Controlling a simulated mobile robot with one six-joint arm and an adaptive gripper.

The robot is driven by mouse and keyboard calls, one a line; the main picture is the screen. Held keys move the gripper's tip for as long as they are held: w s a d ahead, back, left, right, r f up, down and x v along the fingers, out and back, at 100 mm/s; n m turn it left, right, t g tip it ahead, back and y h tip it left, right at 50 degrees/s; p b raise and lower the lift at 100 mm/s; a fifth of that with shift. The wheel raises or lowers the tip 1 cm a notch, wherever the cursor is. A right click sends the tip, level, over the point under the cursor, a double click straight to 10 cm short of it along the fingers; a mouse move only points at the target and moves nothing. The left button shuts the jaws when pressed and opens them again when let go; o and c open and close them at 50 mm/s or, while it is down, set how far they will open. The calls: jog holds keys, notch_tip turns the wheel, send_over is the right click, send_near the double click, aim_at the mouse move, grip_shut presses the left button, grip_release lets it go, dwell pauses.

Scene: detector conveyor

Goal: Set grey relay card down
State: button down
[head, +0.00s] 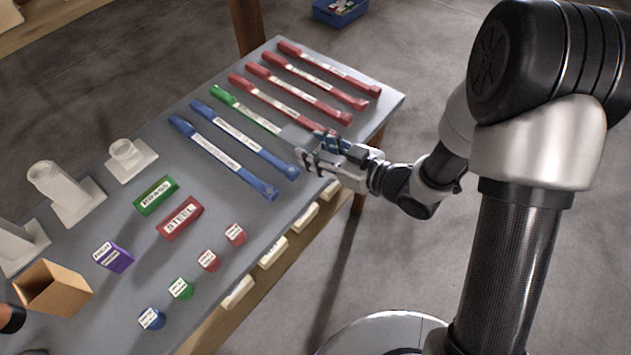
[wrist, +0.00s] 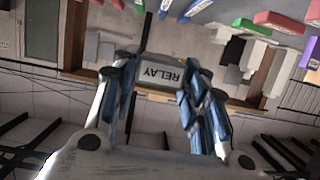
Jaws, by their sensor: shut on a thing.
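The grey relay card (wrist: 162,76) is between the fingers of my gripper (wrist: 160,100) in the wrist view, with its RELAY label facing the camera. In the head view my gripper (head: 318,152) is at the right edge of the table, by the near end of the green bar (head: 245,110). A grey piece that looks like the card (head: 297,136) shows beside the fingers there. I cannot tell whether the card touches the table or a bar.
The grey table (head: 225,210) carries red bars (head: 315,80) behind my gripper and blue bars (head: 225,155) left of it. Small labelled blocks (head: 208,260), a STEEL block (head: 180,218), a cardboard box (head: 52,288) and white stands (head: 65,190) stand nearer. Bare tabletop lies between the blue bars and the blocks.

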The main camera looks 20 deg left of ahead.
notch_tip(320, 180, down, 11)
jog(key=b, duration=0.3)
jog(key=shift+f, duration=0.1)
jog(key=shift+f+b, duration=0.5)
jog(key=shift+b, duration=0.15)
jog(key=c, duration=0.9)
grip_release()
jog(key=shift+c, duration=0.2)
jog(key=shift+r, duration=0.1)
jog(key=shift+r+p, duration=0.55)
jog(key=shift+p, duration=0.1)
jog(key=p+v, duration=0.2)
jog(key=v, duration=1)
